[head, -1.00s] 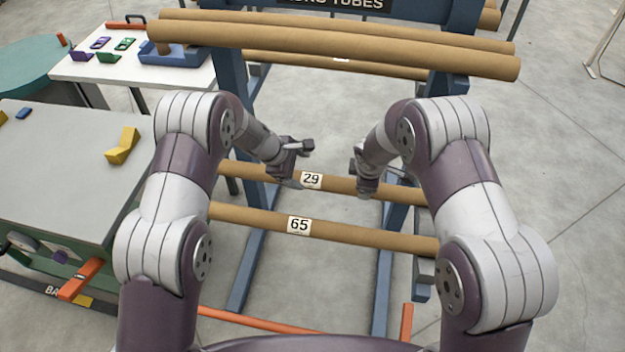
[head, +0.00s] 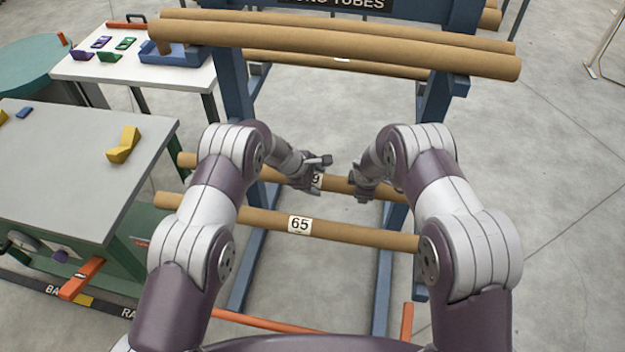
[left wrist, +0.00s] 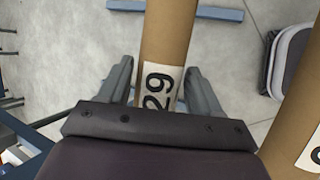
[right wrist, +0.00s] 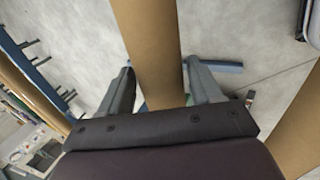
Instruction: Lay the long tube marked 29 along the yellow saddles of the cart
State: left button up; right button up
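The long brown tube marked 29 (head: 272,175) lies across the blue rack, behind the tube marked 65 (head: 340,231). My left gripper (head: 314,178) is at its label and partly hides it in the head view. In the left wrist view the tube (left wrist: 168,40) with its "29" label runs between the spread fingers. My right gripper (head: 364,186) is on the same tube further right; in the right wrist view the tube (right wrist: 150,45) passes between its spread fingers. Finger contact is unclear. A yellow saddle (head: 122,146) stands on the grey-topped cart (head: 70,175) at left.
More tubes (head: 350,50) rest on the rack's upper level. A white table (head: 125,70) with small parts and a blue tray (head: 172,54) stands at the back left. An orange bar (head: 82,278) sticks out at the cart's front. Floor at right is clear.

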aim_at(315, 177)
pick_arm(q)
jog(key=c, duration=0.9)
pick_arm(e)
jog(key=c, duration=0.9)
pick_arm(q)
jog(key=shift+o, duration=0.2)
pick_arm(e)
jog(key=shift+o, duration=0.2)
pick_arm(q)
jog(key=shift+r, duration=0.15)
pick_arm(e)
jog(key=shift+r, duration=0.15)
